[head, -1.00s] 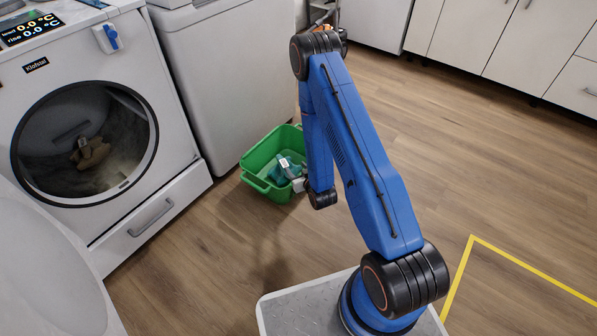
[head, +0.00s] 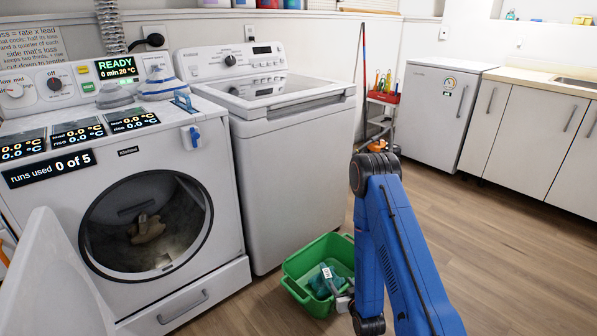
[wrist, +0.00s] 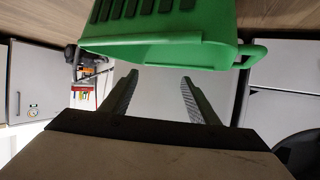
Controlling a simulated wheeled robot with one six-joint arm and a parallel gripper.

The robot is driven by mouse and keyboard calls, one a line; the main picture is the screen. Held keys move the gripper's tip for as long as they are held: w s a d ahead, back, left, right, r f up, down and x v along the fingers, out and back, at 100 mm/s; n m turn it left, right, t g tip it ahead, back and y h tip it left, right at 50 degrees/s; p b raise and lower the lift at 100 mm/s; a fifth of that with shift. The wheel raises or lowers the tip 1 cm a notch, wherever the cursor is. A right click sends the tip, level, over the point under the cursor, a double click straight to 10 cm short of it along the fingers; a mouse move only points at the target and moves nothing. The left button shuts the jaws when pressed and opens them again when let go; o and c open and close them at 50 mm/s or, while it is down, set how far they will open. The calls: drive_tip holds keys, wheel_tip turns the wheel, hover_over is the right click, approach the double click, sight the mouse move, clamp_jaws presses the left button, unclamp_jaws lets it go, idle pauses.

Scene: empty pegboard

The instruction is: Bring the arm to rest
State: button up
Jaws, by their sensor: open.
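My blue arm (head: 400,255) is bent, with its elbow high and its forearm hanging down beside the green basket (head: 290,284). In the wrist view, my gripper (wrist: 160,77) has its two fingers well apart with nothing between them. The green basket (wrist: 160,50) shows close past the fingertips, at the top of that view. In the head view the gripper is mostly hidden behind the forearm; a pale part shows at the basket's right edge. A teal item with a white label (head: 325,275) lies in the basket.
A dryer (head: 150,285) stands at the left with its door open and a tan item (head: 148,229) inside. A white washer (head: 290,180) stands behind the basket. Cabinets (head: 530,130) line the back right. The wooden floor (head: 500,235) at the right is clear.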

wheel_tip(320, 180, up, 22)
drive_tip(key=w+d+g, duration=0.2)
drive_tip(key=g, duration=0.1)
drive_tip(key=s+r+g+h, duration=0.1)
drive_tip(key=s+r, duration=0.4)
drive_tip(key=r, duration=0.4)
drive_tip(key=s+d+r+m+g, duration=0.1)
drive_tip(key=s+d+r+g, duration=0.15)
drive_tip(key=s+r, duration=1.2)
drive_tip(key=s+r+g, duration=0.1)
drive_tip(key=s+r, duration=0.1)
drive_tip(key=s, duration=0.8)
drive_tip(key=s+r+g, duration=0.1)
drive_tip(key=s, duration=1)
drive_tip(key=shift+s+r+h, duration=0.2)
drive_tip(key=shift+r+h, duration=0.1)
drive_tip(key=shift+r, duration=0.1)
drive_tip(key=shift+a, duration=0.15)
